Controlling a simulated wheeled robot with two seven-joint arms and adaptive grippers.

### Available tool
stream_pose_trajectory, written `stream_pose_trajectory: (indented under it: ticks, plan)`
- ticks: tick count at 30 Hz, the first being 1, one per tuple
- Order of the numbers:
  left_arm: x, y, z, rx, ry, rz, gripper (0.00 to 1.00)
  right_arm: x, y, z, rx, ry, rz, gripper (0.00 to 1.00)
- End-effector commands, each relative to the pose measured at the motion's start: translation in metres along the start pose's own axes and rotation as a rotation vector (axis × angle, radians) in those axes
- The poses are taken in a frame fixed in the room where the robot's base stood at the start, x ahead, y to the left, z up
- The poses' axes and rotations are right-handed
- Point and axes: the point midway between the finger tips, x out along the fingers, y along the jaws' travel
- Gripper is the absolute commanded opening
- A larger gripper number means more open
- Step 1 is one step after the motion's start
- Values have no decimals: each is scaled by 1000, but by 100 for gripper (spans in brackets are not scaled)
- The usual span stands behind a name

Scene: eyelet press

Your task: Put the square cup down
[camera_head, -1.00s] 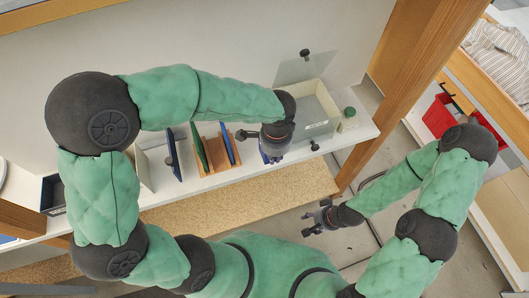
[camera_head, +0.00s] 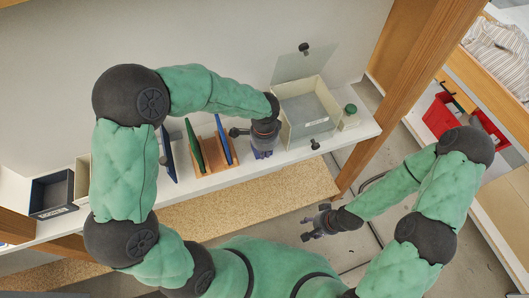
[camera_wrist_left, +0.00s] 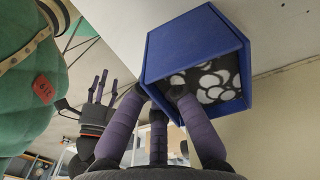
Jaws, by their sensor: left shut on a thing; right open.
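The square cup (camera_wrist_left: 197,52) is blue and shows in the left wrist view, its open side facing the camera and pale rounded shapes on a dark ground inside. My left gripper (camera_wrist_left: 165,97) is shut on it at its near lower edge. In the head view my left gripper (camera_head: 262,152) is over the front part of the white shelf, left of the beige box. The cup is mostly hidden there, and I cannot tell whether it touches the shelf. My right gripper (camera_head: 318,222) is open and empty, low in front of the shelf.
On the white shelf (camera_head: 345,137) stand a beige box (camera_head: 308,112) with a raised clear lid (camera_head: 302,65), a wooden rack (camera_head: 210,157) with upright panels, and a dark blue bin (camera_head: 52,193) at the left. A wooden post (camera_head: 400,80) rises at the right.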

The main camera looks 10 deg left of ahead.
Motion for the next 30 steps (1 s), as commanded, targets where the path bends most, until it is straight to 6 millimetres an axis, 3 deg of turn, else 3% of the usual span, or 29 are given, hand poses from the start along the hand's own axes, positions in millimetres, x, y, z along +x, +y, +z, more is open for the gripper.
stream_pose_trajectory:
  ticks: [9,12,23,30]
  plan:
    - [2,0,0,-1,1,-1,0,1,0,0,0,1,0,52]
    - [1,0,0,-1,1,-1,30,0,0,0,0,1,0,52]
    - [-1,0,0,-1,1,-1,30,-1,0,0,0,1,0,52]
    - [-31,-1,-1,-3,4,-3,30,-12,-4,0,0,0,0,52]
